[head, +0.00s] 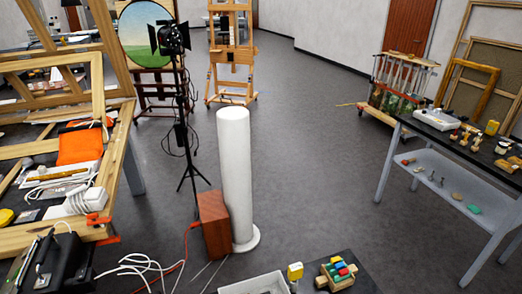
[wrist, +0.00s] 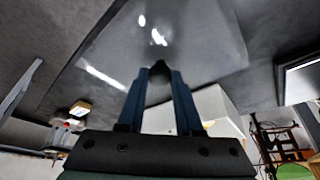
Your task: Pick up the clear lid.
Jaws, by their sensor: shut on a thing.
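The sheet's far edges run out toward the top of the wrist view. The exact grip point on its edge is hard to make out. Neither the gripper nor the lid can be made out in the head view.
A white bin (head: 258,284) and a coloured block toy (head: 338,273) are at the bottom of the head view. A white cylinder (head: 234,175) stands beside a brown box (head: 214,225). A cluttered bench is left, a grey table (head: 460,165) right. Open floor (head: 310,140) lies between.

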